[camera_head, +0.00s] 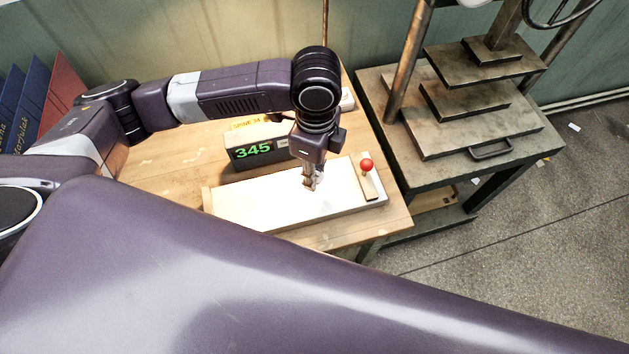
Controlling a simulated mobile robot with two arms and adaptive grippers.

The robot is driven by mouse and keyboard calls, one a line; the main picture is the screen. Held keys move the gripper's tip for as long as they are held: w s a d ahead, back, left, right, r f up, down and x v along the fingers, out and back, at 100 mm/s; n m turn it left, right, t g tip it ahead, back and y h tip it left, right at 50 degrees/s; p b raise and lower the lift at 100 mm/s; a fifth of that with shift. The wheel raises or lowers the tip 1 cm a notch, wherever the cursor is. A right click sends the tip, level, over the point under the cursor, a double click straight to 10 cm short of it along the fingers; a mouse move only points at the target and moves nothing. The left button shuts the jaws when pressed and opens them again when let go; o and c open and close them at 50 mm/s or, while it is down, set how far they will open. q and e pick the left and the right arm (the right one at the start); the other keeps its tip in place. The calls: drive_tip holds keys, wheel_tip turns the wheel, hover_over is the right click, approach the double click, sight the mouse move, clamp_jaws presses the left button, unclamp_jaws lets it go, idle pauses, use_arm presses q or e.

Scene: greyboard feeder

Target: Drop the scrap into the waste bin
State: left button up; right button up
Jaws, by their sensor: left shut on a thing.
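My left gripper (312,184) points down over the pale bed of the feeder (250,204), left of its red-knobbed lever (366,166). Its fingers are close together, shut on a small piece that I take for the scrap. The piece barely shows against the bright bed, and I cannot tell whether it touches the bed. I see no waste bin in this view. My right gripper is out of view.
A box with a green 345 display (253,152) stands behind the feeder on the wooden table (150,165). A heavy metal press (470,115) stands to the right. Blue and red binders (60,88) are at the far left. Open floor (540,235) lies at the right, with small paper bits.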

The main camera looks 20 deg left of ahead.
use_arm(q)
wheel_tip(320, 180, up, 14)
idle(0.5)
